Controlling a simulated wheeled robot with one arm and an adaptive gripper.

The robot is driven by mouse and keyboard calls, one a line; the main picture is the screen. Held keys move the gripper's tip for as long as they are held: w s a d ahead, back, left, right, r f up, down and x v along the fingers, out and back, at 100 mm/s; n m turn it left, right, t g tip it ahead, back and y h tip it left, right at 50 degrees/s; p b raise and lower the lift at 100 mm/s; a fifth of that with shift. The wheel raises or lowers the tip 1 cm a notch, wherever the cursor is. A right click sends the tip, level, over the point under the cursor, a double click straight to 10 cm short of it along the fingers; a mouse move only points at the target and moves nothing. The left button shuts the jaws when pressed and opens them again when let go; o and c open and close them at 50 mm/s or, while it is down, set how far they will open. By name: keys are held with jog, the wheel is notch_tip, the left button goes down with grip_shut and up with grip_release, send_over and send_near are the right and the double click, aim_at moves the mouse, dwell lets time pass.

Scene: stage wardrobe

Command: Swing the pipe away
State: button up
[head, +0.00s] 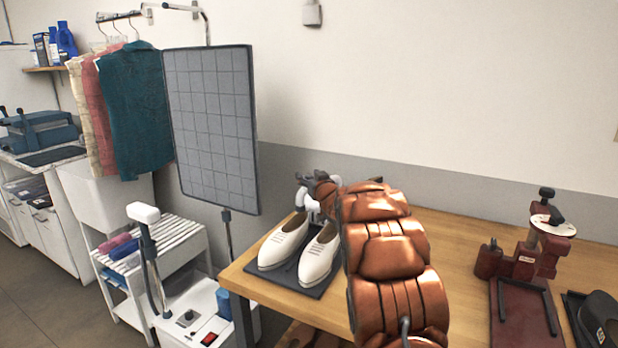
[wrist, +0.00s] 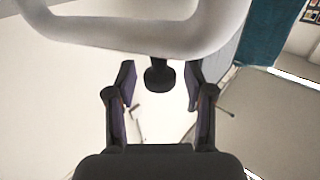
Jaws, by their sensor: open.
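A thin grey pipe (head: 207,25) rises above the dark gridded panel (head: 210,120) and bends left at its top. I cannot tell for sure that this is the task's pipe. My gripper (wrist: 160,92) is open, with its two dark fingers apart. A round black knob (wrist: 160,76) shows between the fingers, and I cannot tell whether it belongs to the pipe. A thick white curved bar (wrist: 150,35) crosses the top of the wrist view, close to the camera. In the head view my copper arm partly hides my gripper, near the white shoes.
White shoes (head: 318,255) stand on a dark mat at the left end of the wooden table (head: 460,240). A dark red press (head: 525,260) stands at the right. Garments (head: 135,110) hang at the left. A white slatted rack (head: 165,248) and a steamer base (head: 200,318) stand below the panel.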

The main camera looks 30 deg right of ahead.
jog(key=shift+c, duration=0.2)
grip_shut()
jog(key=shift+s+r+p, duration=0.1)
jog(key=shift+p, duration=0.3)
